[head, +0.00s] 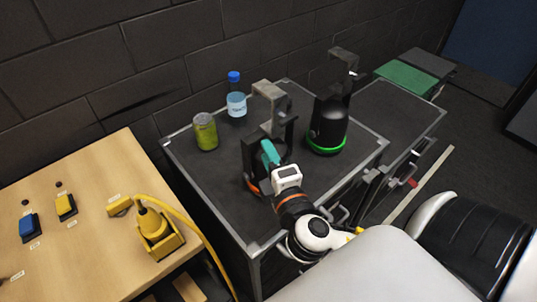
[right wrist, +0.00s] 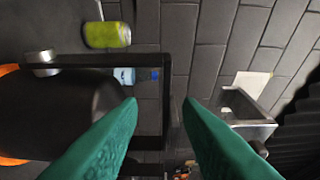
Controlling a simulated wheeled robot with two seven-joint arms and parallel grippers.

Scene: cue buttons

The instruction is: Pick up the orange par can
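The orange par can is a black stage light with a black yoke, a grey clamp on top and an orange ring at its base (head: 253,186). It stands upright on the dark cart top, partly hidden by my right gripper. My right gripper (head: 268,153) is at its near side, teal fingers toward it. In the right wrist view the fingers (right wrist: 160,106) are apart with nothing held. The black body (right wrist: 65,110) lies left of and behind the left finger. The yoke's bar shows beyond the gap; I cannot tell whether anything touches. My left gripper is not in view.
A similar par can with a green ring (head: 328,125) stands to the right. A green can (head: 205,131) and a blue-capped bottle (head: 236,98) stand at the back left. A wooden table (head: 92,200) with buttons and a yellow cable is left. A brick wall is behind.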

